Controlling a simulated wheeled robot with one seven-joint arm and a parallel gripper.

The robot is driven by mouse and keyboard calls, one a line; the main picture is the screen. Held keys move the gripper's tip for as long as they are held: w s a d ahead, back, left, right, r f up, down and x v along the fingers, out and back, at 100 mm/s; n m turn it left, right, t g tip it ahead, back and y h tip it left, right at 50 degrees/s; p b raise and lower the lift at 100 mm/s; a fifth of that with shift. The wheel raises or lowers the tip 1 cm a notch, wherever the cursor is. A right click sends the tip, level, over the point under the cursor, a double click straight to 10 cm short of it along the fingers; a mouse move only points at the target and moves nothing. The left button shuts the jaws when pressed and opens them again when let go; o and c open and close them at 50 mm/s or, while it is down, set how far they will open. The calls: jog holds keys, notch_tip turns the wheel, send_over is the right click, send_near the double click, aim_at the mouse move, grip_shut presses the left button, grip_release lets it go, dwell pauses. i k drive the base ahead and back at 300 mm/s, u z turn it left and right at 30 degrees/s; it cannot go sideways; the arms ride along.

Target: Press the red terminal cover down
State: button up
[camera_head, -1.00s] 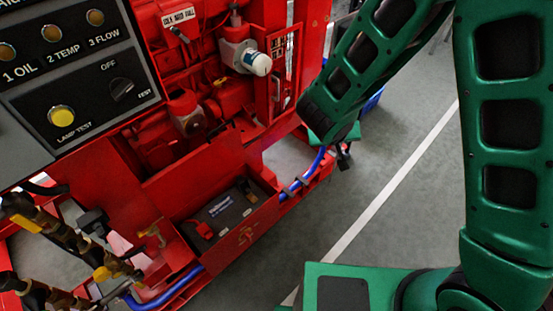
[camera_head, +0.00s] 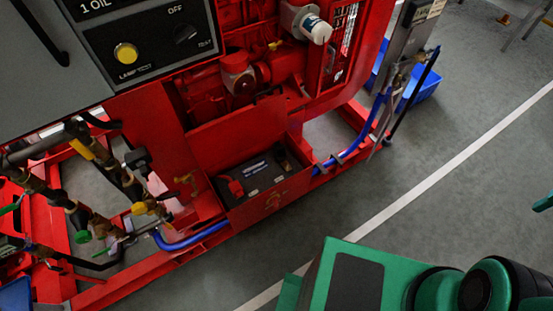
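The red terminal cover (camera_head: 236,188) sits on the left end of the top of a black battery (camera_head: 262,172). The battery lies in a red tray (camera_head: 272,205) low on the front of the pumpset. The cover is small here, and I cannot tell whether it is raised or flat. A dark terminal shows at the battery's far right end. My gripper is outside the view. Only green parts of my own body show at the bottom right and at the right edge.
A blue hose (camera_head: 345,155) runs along the red frame right of the tray. Brass-fitted pipes (camera_head: 105,170) stand at the left. The control panel (camera_head: 140,40) overhangs at upper left. A blue bin (camera_head: 418,88) stands behind.

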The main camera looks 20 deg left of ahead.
aim_at(236, 189)
jog(key=u, duration=0.35)
jog(key=i, duration=0.3)
jog(key=u, duration=0.75)
